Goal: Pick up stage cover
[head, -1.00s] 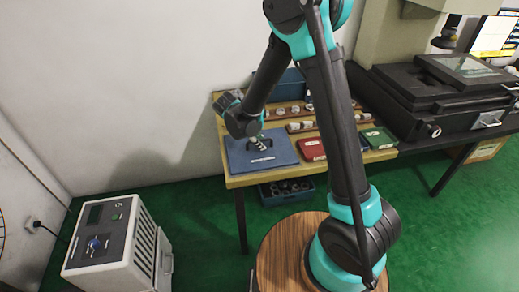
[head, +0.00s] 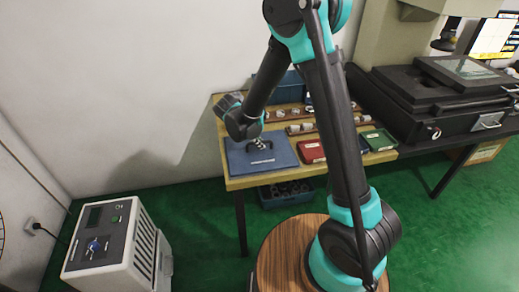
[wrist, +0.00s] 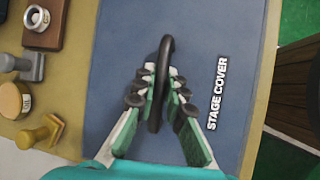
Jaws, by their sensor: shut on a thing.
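The stage cover (head: 240,165) is a flat blue panel with a black arched handle, lying at the left end of the wooden table. In the wrist view the panel (wrist: 110,110) fills the middle and carries the white label "STAGE COVER". My gripper (wrist: 160,82) is over the panel, shut on the black handle (wrist: 165,48), with its green-padded fingers on both sides. In the head view my gripper (head: 259,145) is small and just above the panel. I see no clear gap between the panel and the table.
A red case (head: 311,152) and a green case (head: 378,139) lie to the right. Wooden racks with small parts (head: 290,113) and a blue bin (head: 278,88) are behind. A black machine (head: 430,95) stands at right. A grey box device (head: 115,245) is on the floor at left.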

